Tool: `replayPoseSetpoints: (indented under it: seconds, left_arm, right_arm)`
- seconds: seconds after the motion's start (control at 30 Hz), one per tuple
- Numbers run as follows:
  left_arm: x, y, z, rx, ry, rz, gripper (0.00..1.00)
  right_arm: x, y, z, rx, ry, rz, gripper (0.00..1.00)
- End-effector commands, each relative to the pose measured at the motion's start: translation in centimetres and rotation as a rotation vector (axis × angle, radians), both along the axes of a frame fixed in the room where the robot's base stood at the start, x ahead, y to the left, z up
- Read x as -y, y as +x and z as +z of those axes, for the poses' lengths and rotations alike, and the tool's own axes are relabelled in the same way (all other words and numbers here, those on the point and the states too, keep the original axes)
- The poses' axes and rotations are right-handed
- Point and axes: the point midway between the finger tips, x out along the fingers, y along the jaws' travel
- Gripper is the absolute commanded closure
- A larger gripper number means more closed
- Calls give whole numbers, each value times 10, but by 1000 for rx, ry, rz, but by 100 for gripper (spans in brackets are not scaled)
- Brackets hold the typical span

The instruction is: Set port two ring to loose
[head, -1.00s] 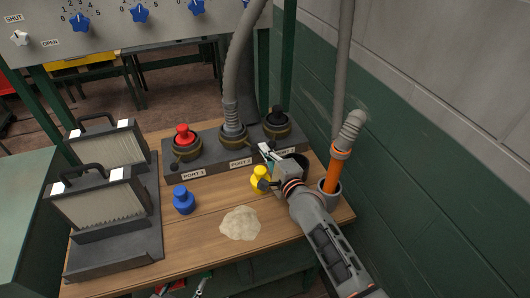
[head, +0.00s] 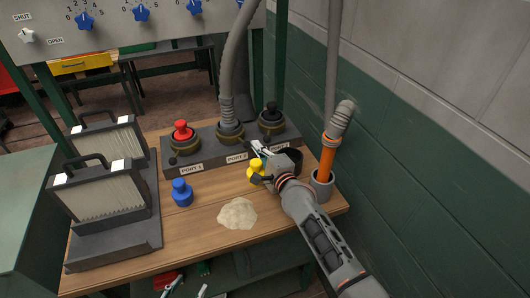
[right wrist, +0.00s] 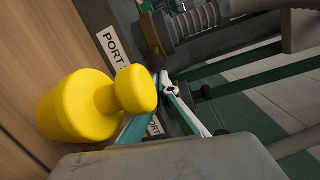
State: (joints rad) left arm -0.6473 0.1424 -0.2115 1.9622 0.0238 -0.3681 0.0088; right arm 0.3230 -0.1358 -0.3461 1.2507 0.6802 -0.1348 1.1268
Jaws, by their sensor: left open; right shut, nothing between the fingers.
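Port two is the middle port on the dark block, with a grey ribbed hose standing in it. Its brass-coloured ring (head: 230,136) sits around the hose base. In the right wrist view, a ring and ribbed hose (right wrist: 190,22) show at the top. My right gripper (head: 257,147) is shut and empty, just right of port two at the block's front edge. In the right wrist view its fingertips (right wrist: 168,86) are together, close to the block; contact cannot be told. My left gripper (head: 188,289) shows only its fingertips, apart, at the bottom edge, below the table front.
A yellow plug (head: 256,169) stands beside my right gripper. A red plug (head: 181,131) and a black plug (head: 271,111) sit in the outer ports. An orange-banded tube (head: 328,155) stands right.

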Motion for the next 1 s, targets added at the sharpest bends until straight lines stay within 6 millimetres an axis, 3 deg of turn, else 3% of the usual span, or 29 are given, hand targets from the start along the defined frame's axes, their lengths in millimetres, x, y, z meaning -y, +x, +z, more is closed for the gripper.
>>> replayPoseSetpoints:
  seconds: [0.17, 0.6, 0.8, 1.0]
  left_arm:
    - [1, 0, 0, -1, -2, 0, 56]
    - [1, -1, 0, -2, -3, 2, 56]
    - [1, -1, 0, -2, -3, 2, 56]
    - [1, -1, 0, -2, -3, 2, 56]
  right_arm:
    - [8, -18, -1, -2, 1, -1, 100]
    - [42, -88, 4, -2, -1, -2, 100]
    - [49, -103, 7, -1, -1, -1, 100]
    - [50, -106, 6, -2, -1, -1, 100]
